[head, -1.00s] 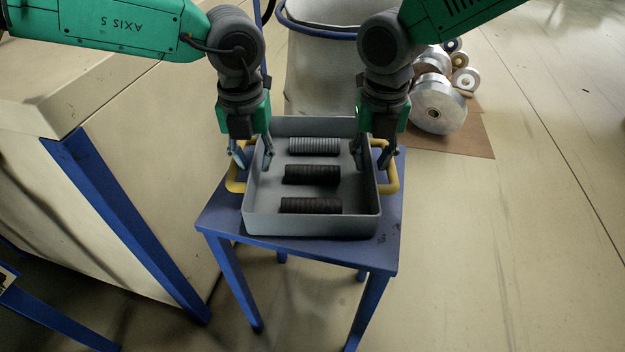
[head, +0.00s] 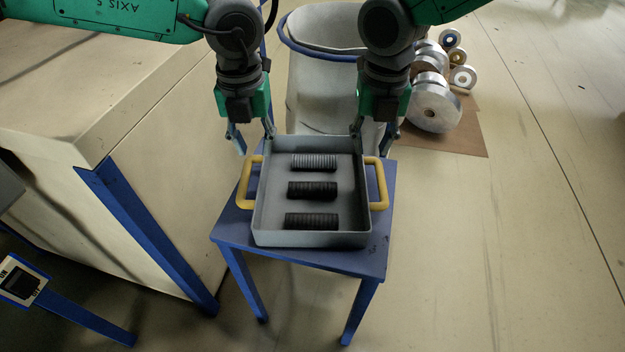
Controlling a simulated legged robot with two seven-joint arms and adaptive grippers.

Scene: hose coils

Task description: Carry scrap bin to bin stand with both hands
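The grey scrap bin (head: 312,240) sits on the blue bin stand (head: 377,235) and holds three ribbed hose pieces, one grey (head: 313,162) and two black. It has a yellow handle on the left side (head: 245,183) and one on the right side (head: 381,183). My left gripper (head: 254,141) is open above and behind the left handle, its fingers apart and empty. My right gripper (head: 374,141) is open near the bin's back right corner, clear of the right handle. Its fingertips are partly hidden in dark shading.
A pale round container with a blue rim (head: 322,54) stands behind the stand. Metal rolls (head: 434,105) lie on a brown sheet at the back right. A beige cabinet (head: 150,200) with blue edges is close on the left. The floor on the right is clear.

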